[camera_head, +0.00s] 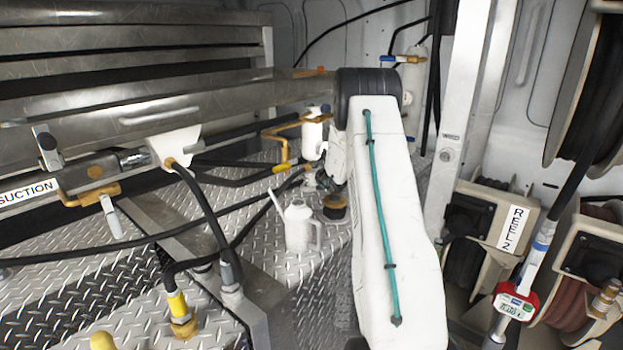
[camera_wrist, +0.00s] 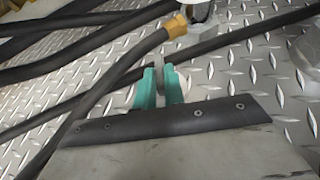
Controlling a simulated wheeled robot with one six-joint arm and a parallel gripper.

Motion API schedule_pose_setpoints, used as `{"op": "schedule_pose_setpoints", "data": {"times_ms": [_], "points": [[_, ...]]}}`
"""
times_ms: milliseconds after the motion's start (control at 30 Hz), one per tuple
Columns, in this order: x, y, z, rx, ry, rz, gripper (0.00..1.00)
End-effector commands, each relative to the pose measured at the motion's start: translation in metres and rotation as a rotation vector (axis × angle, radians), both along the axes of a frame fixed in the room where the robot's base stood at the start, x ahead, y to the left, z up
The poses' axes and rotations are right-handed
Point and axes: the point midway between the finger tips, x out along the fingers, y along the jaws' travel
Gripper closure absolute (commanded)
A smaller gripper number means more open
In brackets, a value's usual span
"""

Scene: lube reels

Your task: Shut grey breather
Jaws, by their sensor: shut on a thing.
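In the wrist view, my gripper (camera_wrist: 159,87) has two teal fingers shut on a small upright grey piece (camera_wrist: 158,68), low over the diamond-plate floor. A black hose passes close by the fingers. I cannot tell whether this grey piece is the breather's handle, as its body is hidden. In the head view, my white arm covers the fingers and what they hold. No grey breather is clearly identifiable in that view.
A white jug (camera_head: 298,230) stands on the plate left of my arm. Black hoses (camera_wrist: 75,60) cross the plate. A hose with a brass-coloured nut (camera_wrist: 175,26) is ahead of the fingers. A grey fitting (camera_wrist: 304,48) is to the right. Reels (camera_head: 485,235) stand at right.

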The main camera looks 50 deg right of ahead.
Motion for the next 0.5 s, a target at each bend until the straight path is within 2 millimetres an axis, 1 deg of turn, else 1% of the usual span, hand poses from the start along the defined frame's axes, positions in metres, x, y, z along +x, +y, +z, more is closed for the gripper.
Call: {"op": "schedule_pose_setpoints", "data": {"times_ms": [200,500], "points": [[0.0018,0.0028,0.0011,0.001,-0.001,-0.078,1.0],[0.001,0.0026,0.0009,0.0,0.001,-0.096,1.0]]}}
